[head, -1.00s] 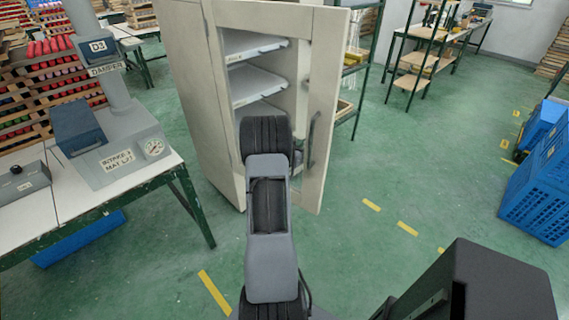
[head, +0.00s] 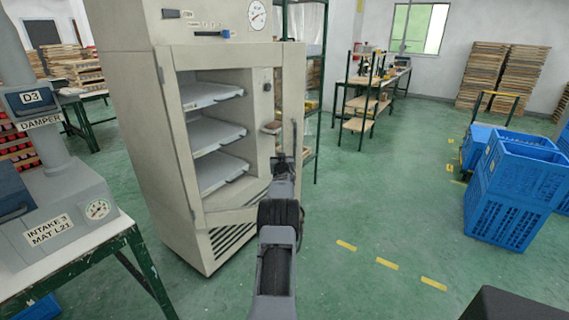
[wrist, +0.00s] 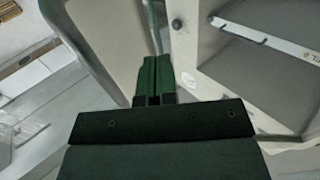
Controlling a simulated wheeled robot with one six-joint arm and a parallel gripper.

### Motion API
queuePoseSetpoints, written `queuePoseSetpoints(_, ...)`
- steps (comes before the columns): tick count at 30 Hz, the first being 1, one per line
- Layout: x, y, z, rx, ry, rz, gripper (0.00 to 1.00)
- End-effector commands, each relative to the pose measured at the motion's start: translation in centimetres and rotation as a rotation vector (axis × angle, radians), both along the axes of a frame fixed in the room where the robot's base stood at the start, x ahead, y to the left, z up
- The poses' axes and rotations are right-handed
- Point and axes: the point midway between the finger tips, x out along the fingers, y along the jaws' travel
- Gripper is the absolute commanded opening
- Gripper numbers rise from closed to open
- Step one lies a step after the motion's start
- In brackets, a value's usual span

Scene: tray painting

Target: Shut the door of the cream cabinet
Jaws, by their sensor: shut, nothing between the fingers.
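The cream cabinet (head: 138,110) stands left of centre in the head view, with its shelves showing. Its pale door (head: 290,85) is open, with its edge at the right of the opening. An upright bar handle (head: 295,138) shows near that edge. My gripper (head: 281,158) is shut and empty, low by the door and close to the handle. In the wrist view the dark green fingers (wrist: 153,80) are together, between a pale panel at left and a shelf (wrist: 255,85) at right. Whether they touch the door I cannot tell.
A grey machine on a green-legged table (head: 60,235) stands at the left, close to the cabinet. Blue crates (head: 510,190) stand at the right. A shelf rack (head: 365,95) is behind. The green floor between cabinet and crates is free, with yellow dashes.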

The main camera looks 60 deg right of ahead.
Motion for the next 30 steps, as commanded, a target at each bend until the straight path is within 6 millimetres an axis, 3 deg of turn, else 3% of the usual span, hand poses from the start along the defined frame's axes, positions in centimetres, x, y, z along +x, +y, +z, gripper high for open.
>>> queuePoseSetpoints(12,1.0,-1.7,0.0,-0.001,0.0,0.007,0.0)
queuePoseSetpoints(30,1.0,-1.9,0.0,-0.001,-0.001,0.006,0.0)
